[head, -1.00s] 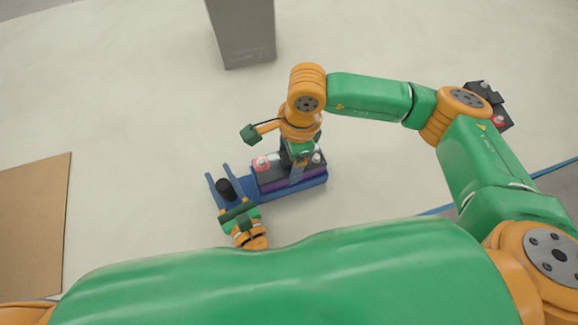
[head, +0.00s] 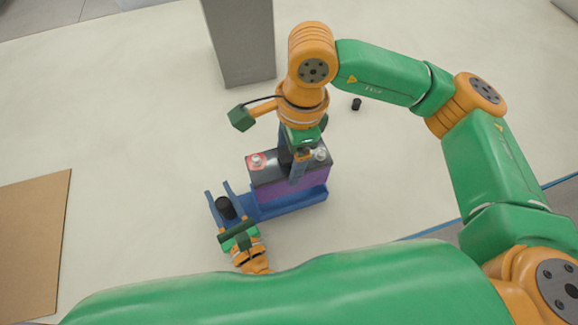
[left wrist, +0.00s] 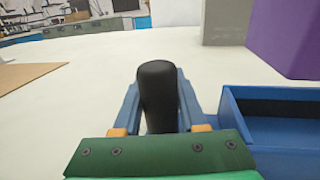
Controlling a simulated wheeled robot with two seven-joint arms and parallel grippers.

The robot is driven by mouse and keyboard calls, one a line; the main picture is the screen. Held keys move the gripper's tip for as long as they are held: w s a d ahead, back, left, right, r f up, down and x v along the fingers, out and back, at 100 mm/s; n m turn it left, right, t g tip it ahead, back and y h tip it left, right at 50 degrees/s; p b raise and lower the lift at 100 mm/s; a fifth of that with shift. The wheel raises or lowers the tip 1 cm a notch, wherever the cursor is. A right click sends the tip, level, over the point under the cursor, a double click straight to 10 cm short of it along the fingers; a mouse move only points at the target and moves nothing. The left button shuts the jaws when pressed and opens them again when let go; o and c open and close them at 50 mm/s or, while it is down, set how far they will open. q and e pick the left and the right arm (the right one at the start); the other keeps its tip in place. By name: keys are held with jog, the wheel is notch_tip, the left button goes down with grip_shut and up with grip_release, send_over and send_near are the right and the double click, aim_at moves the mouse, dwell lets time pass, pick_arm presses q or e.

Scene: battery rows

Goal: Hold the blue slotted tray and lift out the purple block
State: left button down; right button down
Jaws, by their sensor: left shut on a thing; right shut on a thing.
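The purple block (head: 290,190) has a dark top with a red-ringed terminal and a grey one. My right gripper (head: 291,157) is shut on it from above and holds it up. In the left wrist view the block (left wrist: 290,40) hangs above the blue slotted tray (left wrist: 275,145), with a gap between them. In the head view the tray (head: 268,211) lies below the block, which partly hides it. My left gripper (head: 221,194) is shut on the black upright handle (left wrist: 158,95) at the tray's left end, one blue finger on each side.
A grey pillar (head: 240,45) stands at the back. A brown board (head: 35,240) lies at the left. A small black cylinder (head: 356,104) shows beneath my right arm. The pale surface around the tray is mostly clear.

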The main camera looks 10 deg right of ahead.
aim_at(229, 214)
pick_arm(q)
jog(key=shift+c, duration=1.9)
grip_release()
jog(key=v, duration=0.7)
jog(key=shift+s+d, duration=0.15)
jog(key=shift+f, duration=0.1)
